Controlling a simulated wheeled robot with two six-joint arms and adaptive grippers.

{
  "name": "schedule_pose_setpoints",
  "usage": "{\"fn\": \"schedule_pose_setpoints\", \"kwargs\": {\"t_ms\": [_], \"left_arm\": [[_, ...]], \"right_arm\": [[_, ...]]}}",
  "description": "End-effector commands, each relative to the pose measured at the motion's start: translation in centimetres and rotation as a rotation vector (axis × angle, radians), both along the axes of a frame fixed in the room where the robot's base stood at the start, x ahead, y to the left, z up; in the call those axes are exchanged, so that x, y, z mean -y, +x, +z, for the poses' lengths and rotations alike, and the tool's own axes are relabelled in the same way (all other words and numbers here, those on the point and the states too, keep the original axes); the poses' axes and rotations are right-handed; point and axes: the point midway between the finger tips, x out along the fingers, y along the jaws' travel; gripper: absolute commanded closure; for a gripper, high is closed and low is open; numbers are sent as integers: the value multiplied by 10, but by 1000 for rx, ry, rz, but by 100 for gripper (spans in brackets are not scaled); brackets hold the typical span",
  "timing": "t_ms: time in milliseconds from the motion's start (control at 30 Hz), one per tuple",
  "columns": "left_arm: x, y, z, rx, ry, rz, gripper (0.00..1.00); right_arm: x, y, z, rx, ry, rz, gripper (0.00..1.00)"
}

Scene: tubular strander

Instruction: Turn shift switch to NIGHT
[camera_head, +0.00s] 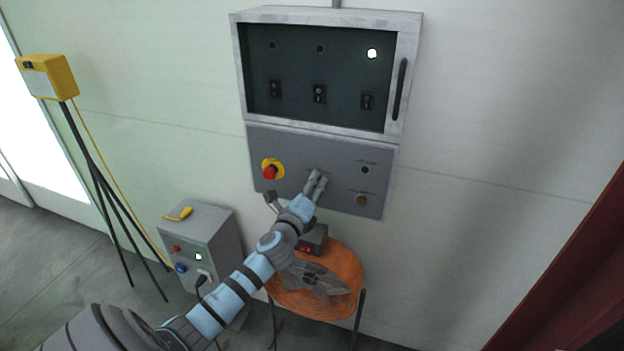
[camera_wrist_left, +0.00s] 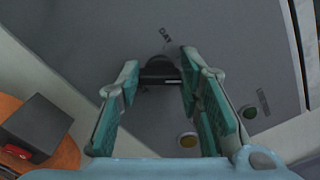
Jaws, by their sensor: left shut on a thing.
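The shift switch is a dark rotary knob (camera_wrist_left: 159,74) with a pale mark, on the grey lower control panel (camera_head: 340,150). In the left wrist view it sits between my left fingertips, with the word DAY printed just beyond it. In the head view my gripper hides the knob. My left gripper (camera_head: 317,180) reaches the panel and is shut on the knob; its teal finger pads also show in the left wrist view (camera_wrist_left: 160,85). I cannot make out a NIGHT label or which setting the knob points to. My right gripper is not in view.
A red emergency stop button (camera_head: 269,172) on a yellow base is left of my gripper. A green lamp (camera_head: 365,170) and an amber lamp (camera_head: 361,200) are to its right. A glazed cabinet (camera_head: 320,75) hangs above.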

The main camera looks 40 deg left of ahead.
Motion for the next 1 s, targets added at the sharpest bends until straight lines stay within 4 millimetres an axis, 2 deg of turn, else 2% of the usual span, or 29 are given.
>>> {"fn": "schedule_pose_setpoints", "kwargs": {"t_ms": [100,333,867,900,1000], "left_arm": [[0,0,2,-23,59,0,95],[0,0,2,-48,139,0,95],[0,0,1,-55,164,1,95],[0,0,1,-55,164,1,62],[0,0,1,-55,163,0,47]], "right_arm": [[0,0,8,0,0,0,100],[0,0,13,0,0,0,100],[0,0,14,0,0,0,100],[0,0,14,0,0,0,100],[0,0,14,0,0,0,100]]}}
